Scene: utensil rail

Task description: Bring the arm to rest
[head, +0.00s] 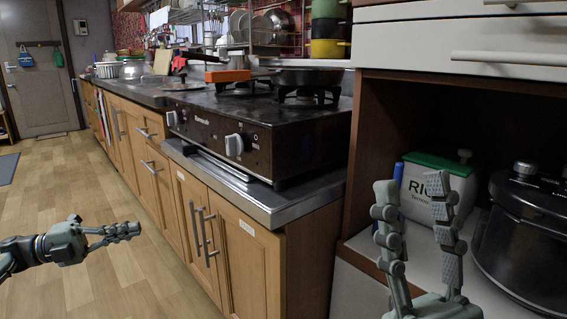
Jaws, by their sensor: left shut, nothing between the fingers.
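My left gripper (128,230) is at the lower left in the head view, over the wooden floor and clear of the cabinets. Its fingers are together and empty, pointing right. My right gripper (411,188) is at the lower right, in front of the open shelf. Its two fingers point up with a clear gap between them, and nothing is visible in the gap. It partly covers the white RICE container (421,184) behind it. I cannot tell whether it touches the container.
A gas stove (262,140) stands on the counter, with a dark pan (308,76) on it. A black rice cooker (530,230) sits on the shelf right of my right gripper. Wooden cabinets (250,255) run along the counter. The floor (70,190) at the left is open.

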